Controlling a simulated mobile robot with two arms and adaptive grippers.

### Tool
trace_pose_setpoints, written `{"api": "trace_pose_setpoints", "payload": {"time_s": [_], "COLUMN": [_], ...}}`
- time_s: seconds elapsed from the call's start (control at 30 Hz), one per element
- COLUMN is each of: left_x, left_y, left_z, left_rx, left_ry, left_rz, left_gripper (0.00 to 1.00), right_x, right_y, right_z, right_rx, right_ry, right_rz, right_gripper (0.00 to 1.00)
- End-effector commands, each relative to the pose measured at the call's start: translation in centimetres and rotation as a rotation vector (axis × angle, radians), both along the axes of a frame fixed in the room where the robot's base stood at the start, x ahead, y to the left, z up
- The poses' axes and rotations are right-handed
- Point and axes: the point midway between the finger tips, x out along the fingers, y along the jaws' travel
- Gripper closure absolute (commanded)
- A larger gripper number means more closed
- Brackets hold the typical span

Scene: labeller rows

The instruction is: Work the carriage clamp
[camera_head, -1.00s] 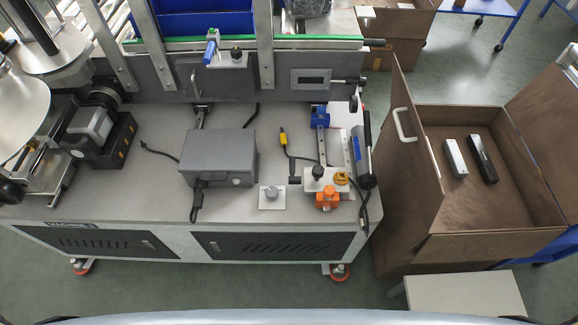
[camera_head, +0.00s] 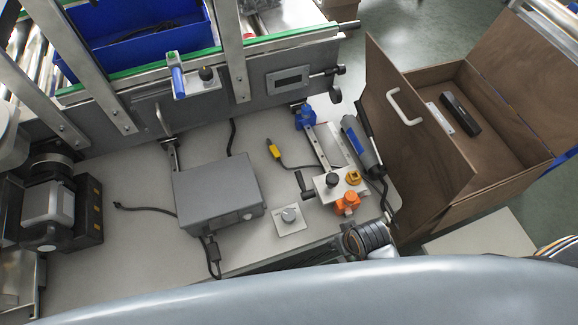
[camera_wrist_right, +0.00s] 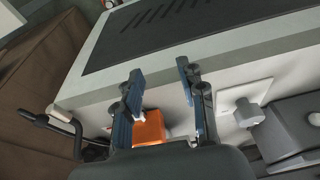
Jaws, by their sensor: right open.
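The carriage (camera_head: 327,186) is a pale plate on a short rail (camera_head: 322,146) with a blue end block (camera_head: 304,117). It bears a black knob (camera_head: 333,180), a yellow knob (camera_head: 353,177) and an orange part (camera_head: 347,203) at its front. I cannot tell for sure which is the clamp. A black handle (camera_head: 306,186) sits at its left. In the right wrist view, my right gripper (camera_wrist_right: 160,78) is open and empty, with the orange part (camera_wrist_right: 149,127) showing beyond and between its fingers. Contact cannot be told. My left gripper is not in view.
A grey-blue handheld tool (camera_head: 360,145) lies at the right. Cables cross the bench. An open brown crate (camera_head: 452,190) stands beyond the bench's right edge.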

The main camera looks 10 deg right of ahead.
Motion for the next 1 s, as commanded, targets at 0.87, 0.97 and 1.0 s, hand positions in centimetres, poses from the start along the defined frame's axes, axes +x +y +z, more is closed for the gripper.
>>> {"api": "trace_pose_setpoints", "payload": {"time_s": [0.87,0.97,1.0], "left_x": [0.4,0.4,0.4], "left_y": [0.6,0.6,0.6], "left_z": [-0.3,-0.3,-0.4], "left_rx": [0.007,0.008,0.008], "left_ry": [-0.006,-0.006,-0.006], "left_rz": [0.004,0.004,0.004], "left_gripper": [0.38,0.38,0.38], "right_x": [13.5,15.0,15.6], "right_y": [17.3,16.0,15.3], "right_z": [15.4,16.4,16.8], "right_rx": [0.084,-0.012,-0.049], "right_ry": [0.167,0.194,0.201], "right_rz": [0.138,0.096,0.074], "right_gripper": [0.60,0.60,0.60]}}
